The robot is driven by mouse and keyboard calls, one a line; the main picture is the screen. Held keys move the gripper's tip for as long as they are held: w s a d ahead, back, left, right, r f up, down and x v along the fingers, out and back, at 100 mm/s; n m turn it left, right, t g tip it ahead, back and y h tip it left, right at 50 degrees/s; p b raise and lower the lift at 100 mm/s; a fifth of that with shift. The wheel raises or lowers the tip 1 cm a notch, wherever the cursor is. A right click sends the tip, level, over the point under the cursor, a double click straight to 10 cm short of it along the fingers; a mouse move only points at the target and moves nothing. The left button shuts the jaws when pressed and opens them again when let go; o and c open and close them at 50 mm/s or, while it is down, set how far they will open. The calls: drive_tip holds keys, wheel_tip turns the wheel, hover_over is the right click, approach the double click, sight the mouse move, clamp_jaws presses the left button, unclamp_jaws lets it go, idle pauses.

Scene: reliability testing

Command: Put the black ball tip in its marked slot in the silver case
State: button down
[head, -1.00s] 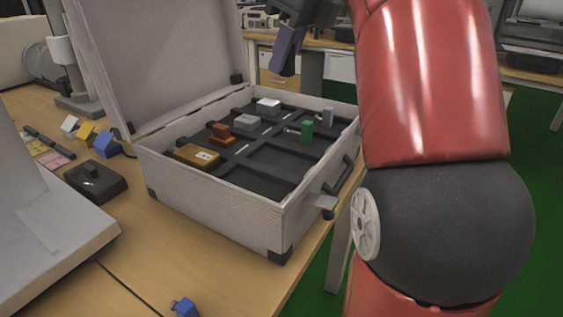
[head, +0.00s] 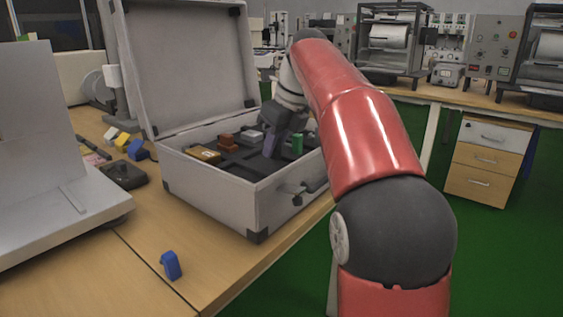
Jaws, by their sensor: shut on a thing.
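The open silver case (head: 212,189) stands on the wooden bench with its lid up at the back. Its dark tray has several compartments. My gripper (head: 271,148) reaches down into the case from above, over the tray's right middle. Its fingers are shut, and the black ball tip between them is too small and dark to make out against the tray. A green piece (head: 297,143) stands just right of the fingers. The marked slot cannot be made out, as my gripper and the case wall hide part of the tray.
An orange-brown piece (head: 227,140) and a tan block (head: 205,154) sit in the case's left part. A black device (head: 122,174) and coloured blocks lie left of the case. A blue block (head: 171,265) lies near the bench front. My red arm crosses the right side.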

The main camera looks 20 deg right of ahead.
wheel_tip(320, 180, down, 2)
drive_tip(key=shift+b, duration=0.55)
drive_tip(key=shift+r, duration=0.15)
drive_tip(key=c, duration=1.6)
unclamp_jaws()
drive_tip(key=p+v, duration=0.5)
drive_tip(key=v, duration=0.7)
drive_tip(key=shift+w, duration=0.1)
